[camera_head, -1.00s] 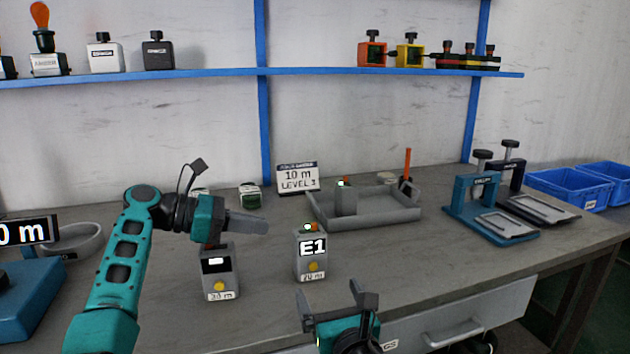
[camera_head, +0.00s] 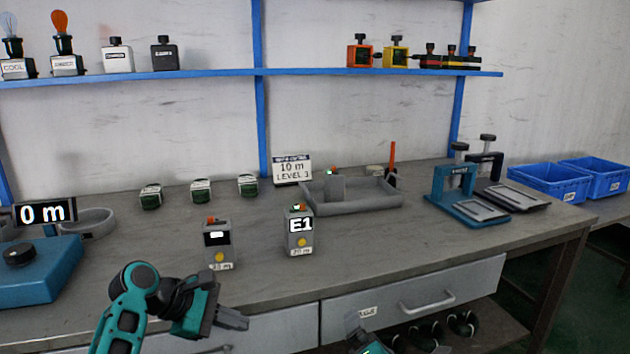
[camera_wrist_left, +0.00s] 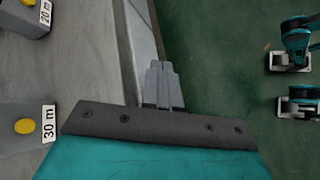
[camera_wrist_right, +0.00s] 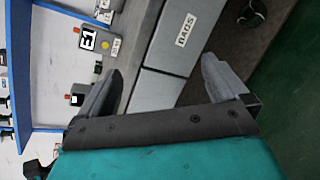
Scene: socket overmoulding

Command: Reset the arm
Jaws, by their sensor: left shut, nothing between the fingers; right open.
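My left gripper (camera_head: 232,318) is at the front edge of the bench in the head view, below the 30 m device. Its fingers (camera_wrist_left: 163,85) are shut and empty in the left wrist view, over the bench edge and the green floor. My right gripper is only a sliver at the bottom of the head view. In the right wrist view my right gripper (camera_wrist_right: 165,85) has its two fingers wide apart, with nothing between them, in front of the drawers. The grey 30 m device (camera_head: 218,246) and the grey device reading E1 (camera_head: 300,232) stand upright on the bench, apart from both grippers.
A grey tray (camera_head: 352,208) and a 10 m LEVEL 3 sign (camera_head: 291,169) stand at the back. A blue unit (camera_head: 40,275) with a 0 m display (camera_head: 45,213) is at left. Two presses (camera_head: 465,210) and blue bins (camera_head: 550,183) are at right.

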